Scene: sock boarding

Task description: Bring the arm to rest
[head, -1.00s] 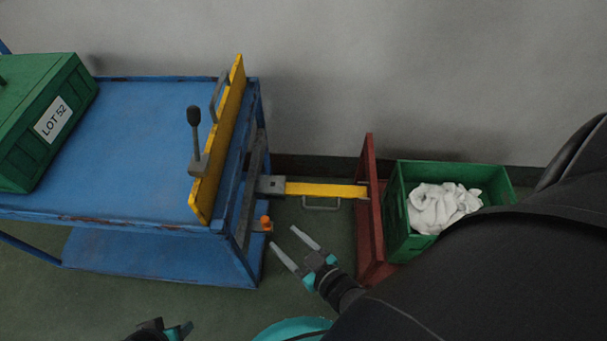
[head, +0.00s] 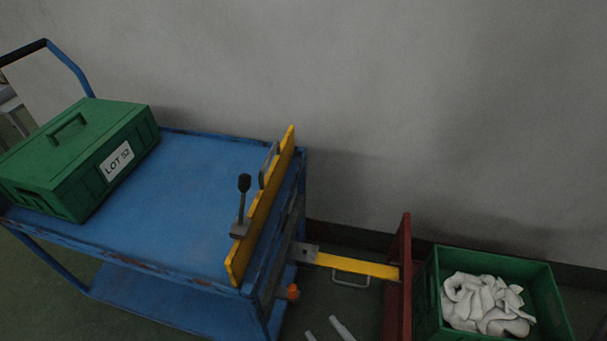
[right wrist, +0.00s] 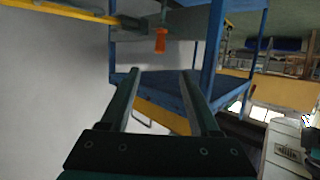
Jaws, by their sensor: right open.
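My right gripper (head: 327,331) shows only by its pale fingertips at the bottom edge of the head view. In the right wrist view its two fingers (right wrist: 163,100) stand well apart with nothing between them. The fingertips are below the yellow bar (head: 358,266) and to the right of the blue cart (head: 185,200), apart from both in the picture. The rest of my right arm is out of the head view. My left gripper is not in view.
A green lidded box labelled LOT 52 (head: 85,160) sits on the cart. A yellow board (head: 262,210) with a black-knobbed lever (head: 242,205) stands at its right end. A red panel (head: 398,285) and an open green crate (head: 545,290) of white socks (head: 485,305) are at right.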

